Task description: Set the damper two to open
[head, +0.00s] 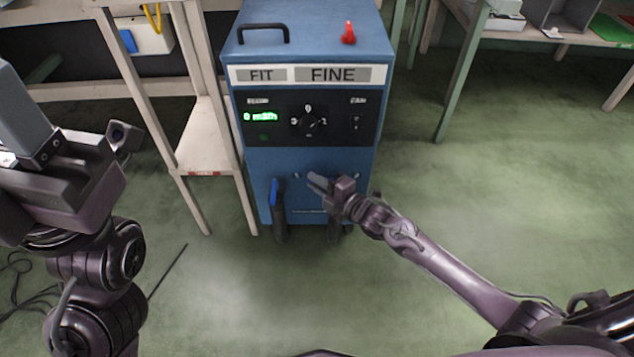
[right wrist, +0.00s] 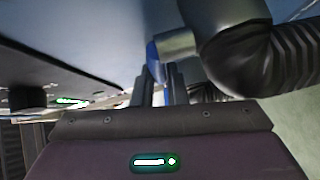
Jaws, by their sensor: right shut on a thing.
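The blue machine (head: 310,210) has two dark hoses low on its front. The left damper's blue lever (head: 274,191) hangs downward beside the left hose (head: 281,232). My right gripper (head: 316,183) is in front of the machine's lower right and hides the right damper. In the right wrist view, its fingers (right wrist: 160,85) are shut on a blue lever (right wrist: 153,64) beside a grey duct stub (right wrist: 180,44) and a ribbed hose (right wrist: 258,60). My left gripper (head: 60,180) is at the left edge, away from the machine; its finger opening cannot be made out.
The machine carries a control panel with a dial (head: 309,122) and a green display (head: 260,116). A red part (head: 348,33) and a black handle (head: 263,33) are on top. A pale shelf (head: 205,145) stands close on its left. The floor to the right is clear.

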